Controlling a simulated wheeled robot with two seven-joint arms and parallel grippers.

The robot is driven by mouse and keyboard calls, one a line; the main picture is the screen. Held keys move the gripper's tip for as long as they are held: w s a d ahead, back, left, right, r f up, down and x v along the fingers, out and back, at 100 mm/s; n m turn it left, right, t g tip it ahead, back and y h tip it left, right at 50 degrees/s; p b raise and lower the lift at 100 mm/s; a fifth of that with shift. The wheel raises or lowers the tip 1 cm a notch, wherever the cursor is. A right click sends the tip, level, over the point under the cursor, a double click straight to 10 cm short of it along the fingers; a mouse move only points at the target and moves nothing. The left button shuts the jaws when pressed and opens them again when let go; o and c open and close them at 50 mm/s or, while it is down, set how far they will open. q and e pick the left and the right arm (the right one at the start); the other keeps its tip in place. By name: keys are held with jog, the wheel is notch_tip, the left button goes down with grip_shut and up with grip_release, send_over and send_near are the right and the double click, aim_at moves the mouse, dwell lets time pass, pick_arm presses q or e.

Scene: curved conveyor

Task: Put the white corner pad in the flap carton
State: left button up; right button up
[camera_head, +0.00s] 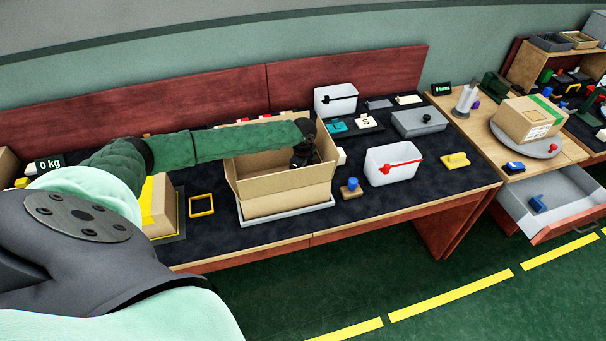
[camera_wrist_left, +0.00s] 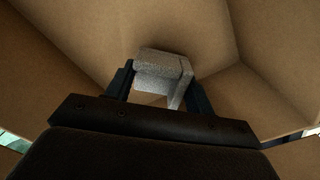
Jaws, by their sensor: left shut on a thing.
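The flap carton (camera_head: 277,193) is an open brown cardboard box on a pale tray near the middle of the dark table. My left gripper (camera_head: 304,160) reaches over it from the left and points down into its opening. In the left wrist view my left gripper (camera_wrist_left: 158,88) is shut on the white corner pad (camera_wrist_left: 163,68), which looks grey-white and speckled, with carton walls around it. The pad is hidden in the head view. I cannot tell if it touches the carton floor. My right gripper is not in view.
A yellow frame (camera_head: 202,205) lies left of the carton. A white bin with a red handle (camera_head: 392,165) and a blue-topped piece (camera_head: 351,187) stand to its right. A lidded grey box (camera_head: 419,122) is farther back. A taped carton (camera_head: 529,119) sits on the right table.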

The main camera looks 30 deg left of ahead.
pick_arm(q)
jog(key=shift+f, duration=0.95)
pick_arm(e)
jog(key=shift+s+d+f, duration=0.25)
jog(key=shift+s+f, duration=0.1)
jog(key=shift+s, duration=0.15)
pick_arm(q)
jog(key=o, duration=0.9)
jog(key=shift+o, duration=0.2)
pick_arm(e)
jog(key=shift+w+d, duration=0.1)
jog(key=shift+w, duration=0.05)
pick_arm(q)
jog(key=shift+r, duration=0.25)
notch_tip(320, 180, up, 12)
jog(key=b, duration=0.4)
jog(key=shift+f, duration=0.2)
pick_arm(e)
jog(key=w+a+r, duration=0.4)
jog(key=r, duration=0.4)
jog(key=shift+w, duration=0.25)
